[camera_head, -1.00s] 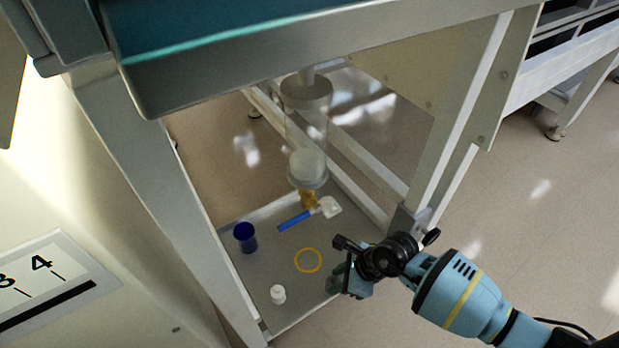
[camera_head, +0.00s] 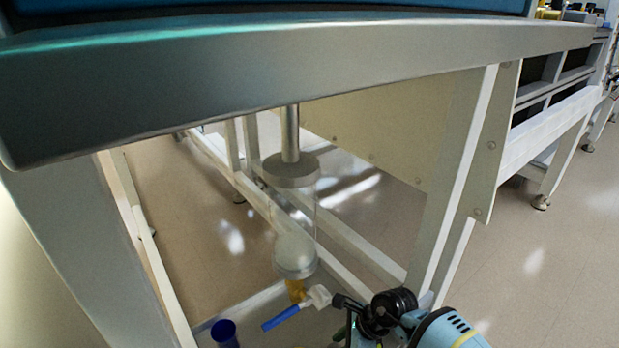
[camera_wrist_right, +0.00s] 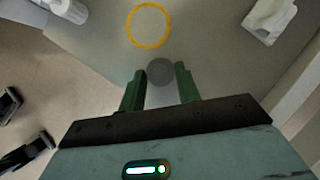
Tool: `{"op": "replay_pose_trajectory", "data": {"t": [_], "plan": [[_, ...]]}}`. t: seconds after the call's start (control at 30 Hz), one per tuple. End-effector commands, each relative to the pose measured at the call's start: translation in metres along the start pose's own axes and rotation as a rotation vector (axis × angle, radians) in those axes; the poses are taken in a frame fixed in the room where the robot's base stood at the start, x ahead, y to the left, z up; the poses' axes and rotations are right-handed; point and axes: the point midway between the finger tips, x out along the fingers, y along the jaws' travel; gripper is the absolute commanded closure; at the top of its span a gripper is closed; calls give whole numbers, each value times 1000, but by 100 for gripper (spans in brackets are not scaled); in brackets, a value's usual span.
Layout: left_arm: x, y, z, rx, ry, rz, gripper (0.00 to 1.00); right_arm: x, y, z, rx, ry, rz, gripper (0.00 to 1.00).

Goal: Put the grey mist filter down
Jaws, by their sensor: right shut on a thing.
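The grey mist filter (camera_wrist_right: 160,71) shows as a small round grey disc in the right wrist view. It sits between the two green fingers of my right gripper (camera_wrist_right: 158,84), which is shut on it. Its underside and height above the tray (camera_wrist_right: 208,45) cannot be told. In the head view my right gripper (camera_head: 347,331) is at the bottom edge, right of a blue-handled white tool (camera_head: 281,317); the filter cannot be made out there. My left gripper is in neither view.
A yellow ring (camera_wrist_right: 148,25) lies on the tray beyond the fingers, with a white bottle (camera_wrist_right: 68,10) at upper left. A blue cup (camera_head: 224,333) stands on the left. A clear canister (camera_head: 294,215) hangs overhead from a pipe. A frame leg (camera_head: 455,180) rises on the right.

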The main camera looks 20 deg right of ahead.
Motion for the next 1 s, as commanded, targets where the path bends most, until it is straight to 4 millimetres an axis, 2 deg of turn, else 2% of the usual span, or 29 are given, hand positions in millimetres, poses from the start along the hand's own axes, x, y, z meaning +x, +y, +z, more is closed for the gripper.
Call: {"op": "replay_pose_trajectory", "data": {"t": [0.03, 0.1, 0.6, 0.63, 0.77, 1.0], "plan": [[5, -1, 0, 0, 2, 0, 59, 8, 0, -4, 3, -1, 1, 89], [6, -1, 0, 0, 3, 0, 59, 12, 0, -6, 1, -1, 1, 89], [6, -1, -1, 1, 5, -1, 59, 17, 0, -9, 0, 0, 0, 89], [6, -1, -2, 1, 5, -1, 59, 16, 0, -9, 0, -1, -1, 63], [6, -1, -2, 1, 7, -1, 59, 16, 0, -9, 0, -1, 0, 46], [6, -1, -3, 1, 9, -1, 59, 16, 0, -9, 0, -1, 0, 45]]}}
